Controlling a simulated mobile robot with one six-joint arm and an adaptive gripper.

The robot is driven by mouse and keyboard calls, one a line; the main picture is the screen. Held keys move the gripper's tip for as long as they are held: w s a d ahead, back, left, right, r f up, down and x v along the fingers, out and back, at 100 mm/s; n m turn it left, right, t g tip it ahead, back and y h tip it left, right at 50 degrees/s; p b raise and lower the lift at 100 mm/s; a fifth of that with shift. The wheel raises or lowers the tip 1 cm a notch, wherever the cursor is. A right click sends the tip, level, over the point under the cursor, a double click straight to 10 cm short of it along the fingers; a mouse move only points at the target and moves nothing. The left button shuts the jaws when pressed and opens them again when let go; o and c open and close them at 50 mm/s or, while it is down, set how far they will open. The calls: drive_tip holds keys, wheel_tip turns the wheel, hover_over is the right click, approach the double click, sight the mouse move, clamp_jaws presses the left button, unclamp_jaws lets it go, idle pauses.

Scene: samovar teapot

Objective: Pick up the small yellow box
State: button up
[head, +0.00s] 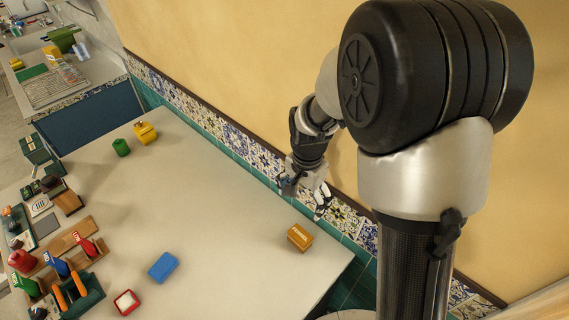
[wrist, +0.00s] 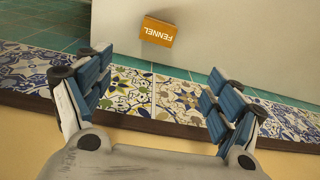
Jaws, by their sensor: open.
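A small orange-yellow box (head: 300,237) labelled FENNEL lies on the pale table near its right edge. It also shows in the wrist view (wrist: 157,31), near the top middle, beyond my fingertips. A brighter yellow container (head: 145,133) stands at the table's far left end, next to a green cylinder. My gripper (head: 306,199) is open and empty. In the head view it appears above and behind the fennel box, in front of the tiled wall strip. In the wrist view its blue-padded fingers (wrist: 158,78) are spread apart, with wall tiles between them.
The patterned tile border (head: 240,147) and yellow wall run close behind the table. A blue box (head: 163,267) and a red open box (head: 127,302) stand at the front. Tools and racks crowd the left side. The table's middle (head: 205,205) is clear.

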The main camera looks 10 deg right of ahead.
sight(300, 234)
drive_tip(key=shift+m, duration=0.5)
wheel_tip(300, 234, down, 20)
drive_tip(key=b, duration=0.5)
drive_tip(key=shift+w, duration=0.1)
drive_tip(key=shift+r, duration=0.1)
drive_tip(key=shift+c, duration=0.2)
drive_tip(key=c, duration=1.1)
